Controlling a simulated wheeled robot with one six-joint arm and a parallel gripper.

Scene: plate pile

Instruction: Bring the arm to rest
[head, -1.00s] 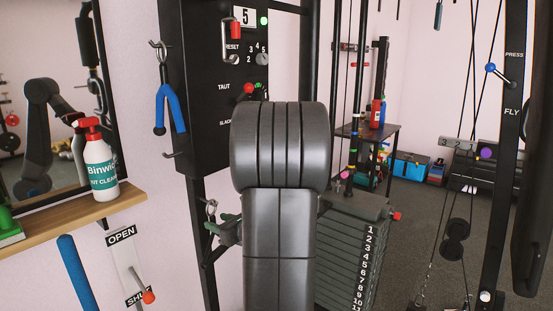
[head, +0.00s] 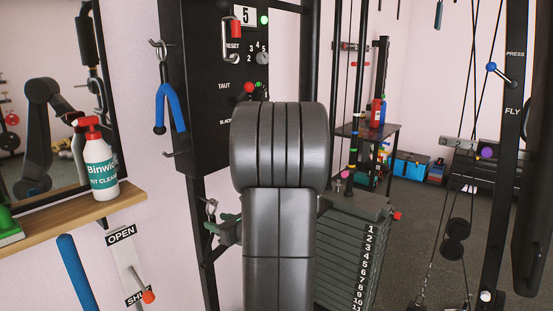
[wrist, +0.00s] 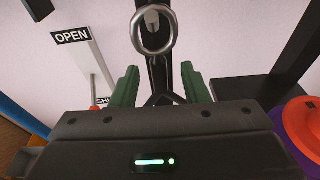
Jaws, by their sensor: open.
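My gripper (wrist: 157,88) shows in the wrist view with its two green fingers spread apart and nothing between them. A metal ring (wrist: 153,32) on a black upright shows just beyond the fingers, apart from them. In the head view, part of my gripper (head: 225,231) shows at the left of my arm, beside the black frame and just below a small metal ring (head: 211,206). My dark arm stands upright in the middle of the head view and hides most of the gripper.
A black control panel (head: 200,90) with a blue handle (head: 170,108) on a hook stands behind the arm. A spray bottle (head: 101,165) stands on a wooden shelf (head: 75,215) at left. An OPEN/SHUT lever (head: 148,296) is below. A weight stack (head: 345,250) is at right.

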